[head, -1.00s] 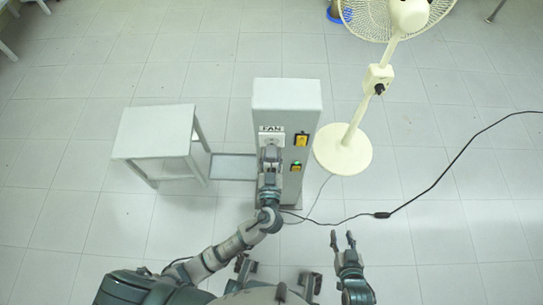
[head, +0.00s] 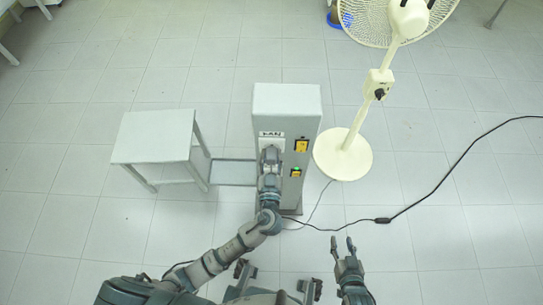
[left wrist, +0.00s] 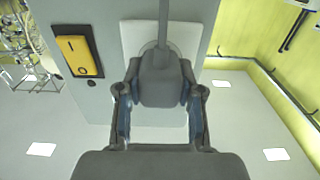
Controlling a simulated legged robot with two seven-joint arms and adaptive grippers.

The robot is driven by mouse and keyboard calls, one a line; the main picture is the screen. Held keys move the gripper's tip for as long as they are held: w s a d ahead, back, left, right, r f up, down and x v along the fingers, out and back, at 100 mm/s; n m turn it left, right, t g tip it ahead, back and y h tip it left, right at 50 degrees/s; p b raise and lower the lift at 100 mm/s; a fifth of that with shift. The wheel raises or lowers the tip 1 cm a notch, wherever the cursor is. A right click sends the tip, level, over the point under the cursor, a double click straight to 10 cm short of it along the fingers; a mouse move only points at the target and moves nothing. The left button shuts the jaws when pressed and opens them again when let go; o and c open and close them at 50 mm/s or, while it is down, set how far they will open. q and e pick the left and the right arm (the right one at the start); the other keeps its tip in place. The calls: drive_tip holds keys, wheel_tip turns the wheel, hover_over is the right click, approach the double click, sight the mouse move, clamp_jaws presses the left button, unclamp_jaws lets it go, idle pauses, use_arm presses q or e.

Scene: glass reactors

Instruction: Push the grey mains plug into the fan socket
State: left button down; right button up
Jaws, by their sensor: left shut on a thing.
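The fan socket (head: 279,144) is a white plate under a FAN label on the front of a grey column. The white plate also fills the top middle of the left wrist view (left wrist: 138,36). My left gripper (head: 270,156) is in front of it, shut on the grey mains plug (left wrist: 162,82). The plug's grey cord runs upward across the plate in the wrist view. The plug lies over the plate, but its pins are hidden and I cannot tell how deep they sit. My right gripper (head: 343,246) is open and empty above the floor, to the right.
A black cable (head: 440,178) lies on the floor at right.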

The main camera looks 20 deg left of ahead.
use_arm(q)
drive_tip(key=shift+w+a, duration=0.1)
drive_tip(key=shift+w, duration=0.3)
drive_tip(key=shift+w+a+r+b, duration=0.1)
drive_tip(key=shift+w+r+b, duration=0.1)
drive_tip(key=shift+r+b, duration=0.1)
idle(1.1)
drive_tip(key=c, duration=1)
unclamp_jaws()
drive_tip(key=o, duration=0.3)
drive_tip(key=shift+w+f, duration=0.15)
drive_tip(key=shift+f, duration=0.05)
drive_tip(key=shift+o, duration=0.2)
drive_tip(key=shift+w+f, duration=0.1)
drive_tip(key=shift+s, duration=0.2)
drive_tip(key=shift+s, duration=0.1)
